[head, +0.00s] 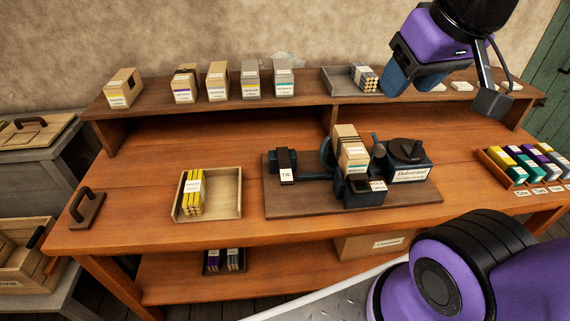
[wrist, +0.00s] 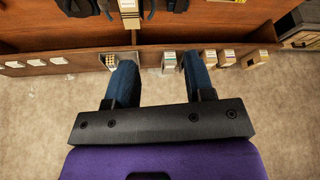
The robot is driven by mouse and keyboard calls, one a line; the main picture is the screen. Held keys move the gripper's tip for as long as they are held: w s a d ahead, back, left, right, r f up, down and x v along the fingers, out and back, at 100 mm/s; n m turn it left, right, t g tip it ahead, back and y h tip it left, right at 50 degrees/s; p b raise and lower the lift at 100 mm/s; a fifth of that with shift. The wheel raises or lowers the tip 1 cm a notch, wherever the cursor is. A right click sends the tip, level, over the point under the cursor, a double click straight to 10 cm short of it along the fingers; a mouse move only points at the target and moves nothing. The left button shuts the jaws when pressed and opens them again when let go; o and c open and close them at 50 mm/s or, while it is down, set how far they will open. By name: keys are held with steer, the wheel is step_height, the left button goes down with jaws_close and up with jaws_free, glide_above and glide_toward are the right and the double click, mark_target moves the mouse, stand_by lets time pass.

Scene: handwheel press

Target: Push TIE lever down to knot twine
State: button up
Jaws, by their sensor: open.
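The TIE lever (head: 284,160) is a dark upright bar with a white TIE label, at the left end of the dark machine on its brown board (head: 300,205). A tan bundle (head: 352,152) with a label stands in the middle of the machine. Twine cannot be made out. My gripper (head: 400,82) is open and empty, high at the upper right above the back shelf, well away from the lever. In the wrist view the gripper's two blue fingers (wrist: 160,72) are apart, over the shelf edge.
A black handwheel (head: 407,150) sits on the machine's right. A shallow tray (head: 222,205) with yellow sticks lies left of the board. Several small boxes (head: 218,82) and a grey tray (head: 338,82) stand on the back shelf. A crayon rack (head: 495,166) is at right.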

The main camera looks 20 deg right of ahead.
steer(key=shift+c, duration=0.3)
steer(key=shift+w, duration=0.2)
steer(key=c, duration=0.7)
steer(key=shift+w+a, duration=0.1)
steer(key=shift+w, duration=0.3)
jaws_close()
steer(key=w+a+f+n+g, duration=0.1)
steer(key=w+a+f+g, duration=0.1)
steer(key=w+f, duration=0.5)
steer(key=w+a+f+n+g, duration=0.15)
steer(key=w+f, duration=0.25)
steer(key=w, duration=0.6)
steer(key=w+a+f+g, duration=0.1)
steer(key=w+f, duration=0.1)
steer(key=f, duration=0.4)
steer(key=w+a+f+n+g, duration=0.1)
steer(key=w+a+f, duration=0.1)
steer(key=f, duration=0.4)
steer(key=w+a+f+n+g, duration=0.1)
steer(key=w+a+f, duration=0.1)
steer(key=w+f, duration=0.2)
step_height(320, 180, down, 3)
steer(key=shift+w+a+r, duration=0.1)
